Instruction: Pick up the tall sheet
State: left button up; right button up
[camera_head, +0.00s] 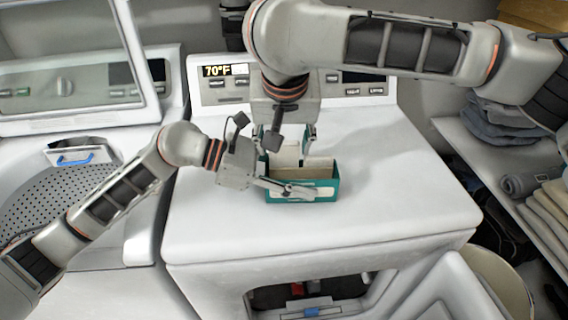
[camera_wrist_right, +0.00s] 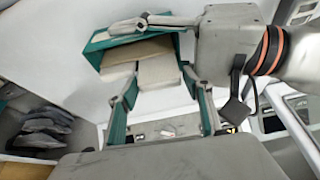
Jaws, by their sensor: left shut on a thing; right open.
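A teal box (camera_head: 328,188) stands open on the white dryer top, with pale sheets in it. The tall sheet (camera_head: 286,156) is pale and sticks up above the box rim at its left part. My left gripper (camera_head: 290,190) comes from the left and is shut on the box. My right gripper (camera_head: 287,142) is above the box, pointing down, open, with its fingers on either side of the tall sheet. In the right wrist view the tall sheet (camera_wrist_right: 160,72) shows between the fingers, and the box (camera_wrist_right: 108,40) lies beyond them. Finger contact with the sheet cannot be told.
The dryer top (camera_head: 400,190) is clear around the box. Its control panel (camera_head: 350,88) stands behind. A washer with an open lid (camera_head: 70,60) is on the left. A shelf (camera_head: 480,150) with folded clothes (camera_head: 500,122) is on the right.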

jog(key=c, duration=0.6)
notch_tip(320, 180, up, 10)
dwell(0.4)
pick_arm(q)
jog(key=o, duration=1.2)
jog(key=shift+o, duration=0.2)
jog(key=shift+a, duration=0.1)
